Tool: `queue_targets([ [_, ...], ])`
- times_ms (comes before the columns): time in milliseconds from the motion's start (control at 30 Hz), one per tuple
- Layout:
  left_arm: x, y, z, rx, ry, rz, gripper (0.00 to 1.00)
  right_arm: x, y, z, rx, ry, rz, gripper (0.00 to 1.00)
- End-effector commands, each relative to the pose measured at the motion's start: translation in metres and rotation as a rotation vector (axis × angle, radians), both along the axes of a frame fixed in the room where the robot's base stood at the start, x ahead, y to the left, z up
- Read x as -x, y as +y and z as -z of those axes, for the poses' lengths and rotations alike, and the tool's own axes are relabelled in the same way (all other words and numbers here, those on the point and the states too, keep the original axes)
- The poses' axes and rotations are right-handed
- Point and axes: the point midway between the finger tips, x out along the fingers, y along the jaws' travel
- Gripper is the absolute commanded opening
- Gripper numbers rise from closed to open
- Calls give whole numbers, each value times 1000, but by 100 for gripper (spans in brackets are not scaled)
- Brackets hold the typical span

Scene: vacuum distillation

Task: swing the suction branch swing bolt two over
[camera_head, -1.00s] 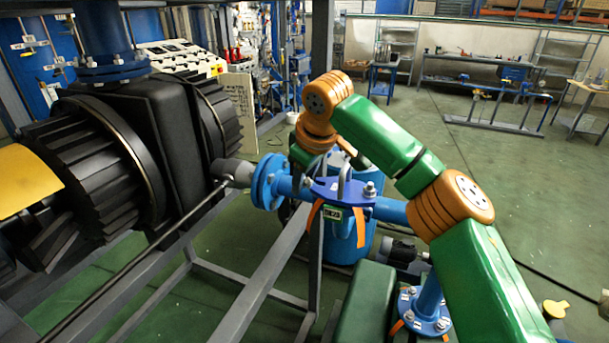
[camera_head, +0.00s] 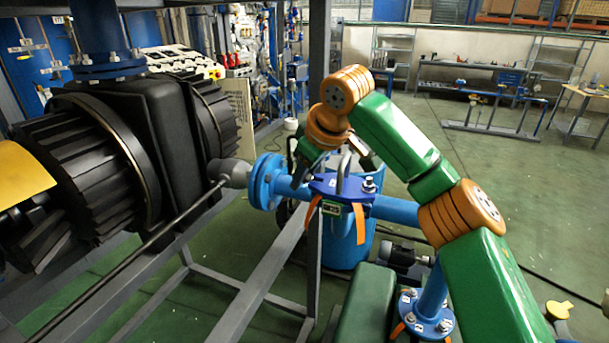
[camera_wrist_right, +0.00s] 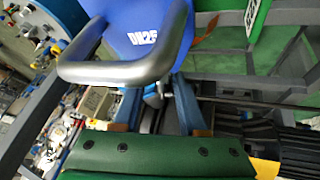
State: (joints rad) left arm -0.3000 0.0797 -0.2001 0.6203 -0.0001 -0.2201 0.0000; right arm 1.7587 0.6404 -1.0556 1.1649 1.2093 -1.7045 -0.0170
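The blue suction branch (camera_head: 392,210) carries a dark blue clamp plate (camera_head: 326,187) with a grey U-shaped handle (camera_head: 343,172). One swing bolt with a nut (camera_head: 369,186) stands upright at the plate's right end. My right gripper (camera_head: 298,178) points down behind the plate's left end, left of the handle, partly hidden by it. In the right wrist view, the blue plate (camera_wrist_right: 127,22) marked DN25 and its handle (camera_wrist_right: 115,73) fill the upper left. The fingers (camera_wrist_right: 163,100) stand apart there, with a small metal bolt piece (camera_wrist_right: 153,97) seen between them; contact cannot be told. My left gripper is out of view.
A blue pipe flange (camera_head: 266,181) joins a grey fitting at the left. A black ribbed pump (camera_head: 90,165) stands further left. Grey frame bars (camera_head: 262,275) run below. Orange straps (camera_head: 360,223) hang from the plate.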

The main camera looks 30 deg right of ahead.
Motion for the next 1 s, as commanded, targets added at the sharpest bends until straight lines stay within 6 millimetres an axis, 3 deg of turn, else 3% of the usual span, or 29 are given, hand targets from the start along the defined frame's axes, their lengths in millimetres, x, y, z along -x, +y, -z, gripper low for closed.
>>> queue_targets([
  [267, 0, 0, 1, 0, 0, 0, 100, 1, 0, -1, 0, -1, 0, 42],
  [600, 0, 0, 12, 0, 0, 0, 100, 32, -1, -54, 0, -3, 0, 42],
  [900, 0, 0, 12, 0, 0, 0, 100, 37, -2, -61, 0, 0, 0, 42],
  [1000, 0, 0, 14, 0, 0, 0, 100, 34, -2, -57, 19, -6, -2, 14],
])
